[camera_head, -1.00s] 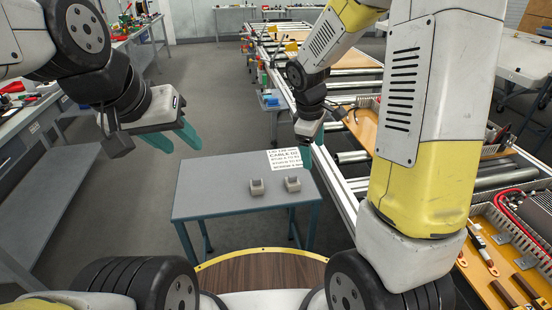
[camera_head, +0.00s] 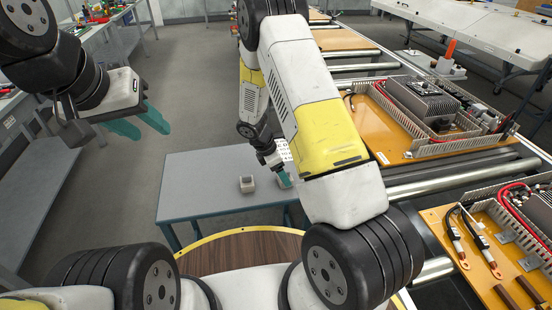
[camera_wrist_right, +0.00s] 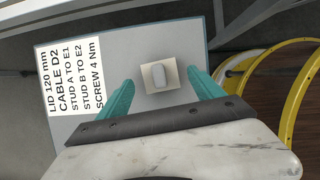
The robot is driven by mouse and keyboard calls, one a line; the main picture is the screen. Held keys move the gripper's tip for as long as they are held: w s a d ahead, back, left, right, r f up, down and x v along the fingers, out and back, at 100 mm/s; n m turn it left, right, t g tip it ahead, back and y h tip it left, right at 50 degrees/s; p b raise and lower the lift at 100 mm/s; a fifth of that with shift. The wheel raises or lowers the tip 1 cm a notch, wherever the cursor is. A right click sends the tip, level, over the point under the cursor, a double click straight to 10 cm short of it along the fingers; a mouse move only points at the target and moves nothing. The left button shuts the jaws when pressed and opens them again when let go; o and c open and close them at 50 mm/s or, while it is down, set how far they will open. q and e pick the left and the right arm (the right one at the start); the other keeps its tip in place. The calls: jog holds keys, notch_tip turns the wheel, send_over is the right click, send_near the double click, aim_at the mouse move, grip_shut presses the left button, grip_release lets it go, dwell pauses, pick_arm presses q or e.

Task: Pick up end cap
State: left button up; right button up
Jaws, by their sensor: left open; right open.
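My left gripper (camera_head: 140,122) is open and empty, left of the table.
A printed label sheet (camera_wrist_right: 70,77) lies on the table beside the end cap. To the right, a roller conveyor (camera_head: 440,180) carries orange boards (camera_head: 385,125) with ducts and cables. Grey floor is free left of the table.

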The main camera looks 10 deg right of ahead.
jog(key=shift+x, duration=1.4)
jog(key=c, duration=1.4)
jog(key=shift+c, duration=0.2)
jog(key=shift+r, duration=0.15)
